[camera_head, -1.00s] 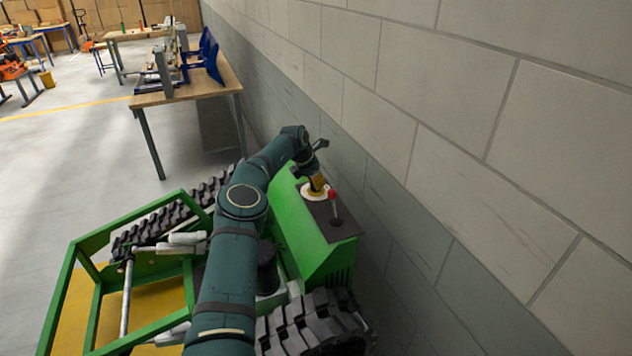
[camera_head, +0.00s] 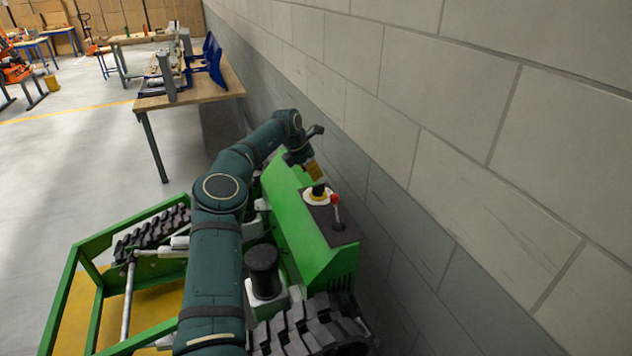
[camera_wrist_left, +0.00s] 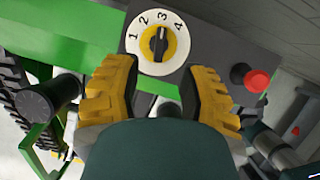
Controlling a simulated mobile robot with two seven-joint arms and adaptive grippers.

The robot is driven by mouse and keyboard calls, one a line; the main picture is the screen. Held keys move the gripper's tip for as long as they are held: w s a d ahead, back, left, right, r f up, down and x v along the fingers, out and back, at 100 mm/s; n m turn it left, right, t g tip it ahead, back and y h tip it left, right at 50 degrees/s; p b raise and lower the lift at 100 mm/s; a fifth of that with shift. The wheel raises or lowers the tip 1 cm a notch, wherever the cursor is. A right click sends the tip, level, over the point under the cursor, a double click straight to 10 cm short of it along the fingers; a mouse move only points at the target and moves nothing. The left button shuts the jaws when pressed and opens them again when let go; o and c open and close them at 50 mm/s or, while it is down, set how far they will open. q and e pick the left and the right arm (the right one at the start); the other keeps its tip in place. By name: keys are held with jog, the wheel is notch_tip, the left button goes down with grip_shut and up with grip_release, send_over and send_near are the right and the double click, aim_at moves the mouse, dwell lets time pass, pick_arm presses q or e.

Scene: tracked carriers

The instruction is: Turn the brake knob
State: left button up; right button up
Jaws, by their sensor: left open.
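The brake knob (camera_wrist_left: 158,43) is a black knob on a yellow disc inside a white dial marked 1 to 4. It sits on the dark top panel of the green carrier. In the head view the knob (camera_head: 318,189) stands just below my left gripper (camera_head: 312,172). In the left wrist view my left gripper (camera_wrist_left: 158,92) has its yellow fingers spread apart, with nothing between them. The knob lies beyond the fingertips, apart from them. Its pointer is roughly upright in this view, between 2 and 3. My right gripper is not in view.
A red-topped lever (camera_head: 336,204) stands beside the dial; its red knob (camera_wrist_left: 256,81) also shows in the wrist view. A block wall (camera_head: 450,130) runs close along the right. A black cylinder (camera_head: 264,270) and tracks lie near my arm. A workbench (camera_head: 190,92) stands behind.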

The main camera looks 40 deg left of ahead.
pick_arm(q)
jog(key=shift+v, duration=2.25)
jog(key=shift+s+f, duration=0.1)
jog(key=shift+f, duration=0.05)
